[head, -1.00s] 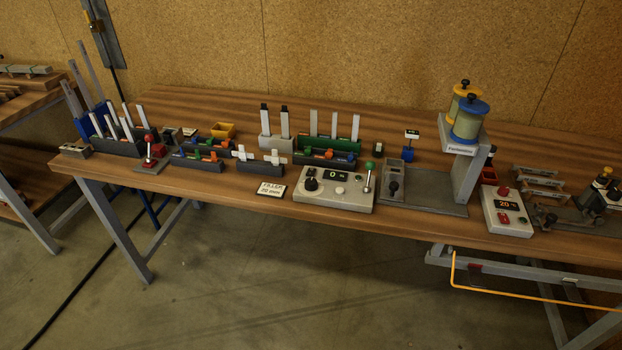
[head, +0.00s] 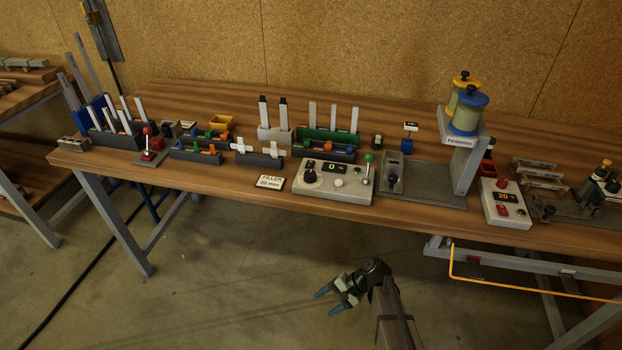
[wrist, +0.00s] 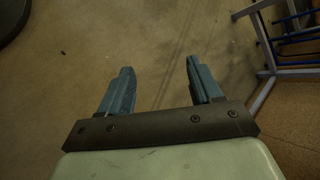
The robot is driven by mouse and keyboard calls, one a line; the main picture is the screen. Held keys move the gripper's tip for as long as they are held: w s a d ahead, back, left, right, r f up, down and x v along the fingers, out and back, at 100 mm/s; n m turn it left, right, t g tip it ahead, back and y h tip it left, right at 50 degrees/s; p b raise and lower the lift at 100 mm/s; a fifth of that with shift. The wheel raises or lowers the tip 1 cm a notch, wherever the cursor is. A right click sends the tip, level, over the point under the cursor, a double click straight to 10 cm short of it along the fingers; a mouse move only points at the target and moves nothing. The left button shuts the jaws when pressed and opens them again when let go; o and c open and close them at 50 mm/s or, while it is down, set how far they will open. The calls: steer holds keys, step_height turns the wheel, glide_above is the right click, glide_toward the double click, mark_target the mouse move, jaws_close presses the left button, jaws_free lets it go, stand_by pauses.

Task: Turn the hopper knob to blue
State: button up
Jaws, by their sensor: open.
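The hopper stand (head: 465,165) is at the right of the bench, with a blue-lidded canister (head: 466,113) in front and a yellow-lidded canister (head: 459,90) behind it. Which knob the task means is not clear from the pictures. A control box with a black dial (head: 311,177), a small display and a green-topped lever stands left of the stand. My gripper (head: 328,301) is open and empty, low in front of the bench and well away from the hopper. In the wrist view its two fingers (wrist: 158,85) are apart over bare floor.
A second box with a red button (head: 502,183) stands right of the hopper. Racks with white strips (head: 323,137) and coloured parts fill the middle and left of the bench. An orange rail (head: 530,290) runs below the bench at right. The floor around my gripper is clear.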

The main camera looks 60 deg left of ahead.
steer(key=s+a+r+n+g+h, duration=0.1)
steer(key=s+a+r+n+g, duration=0.15)
steer(key=s+a+r, duration=1.7)
step_height(320, 180, up, 30)
steer(key=m+t+h, duration=0.3)
steer(key=m+t, duration=0.4)
steer(key=t, duration=0.3)
glide_above(310, 173)
step_height(310, 173, down, 14)
steer(key=shift+r, duration=0.1)
steer(key=shift+c, duration=0.4)
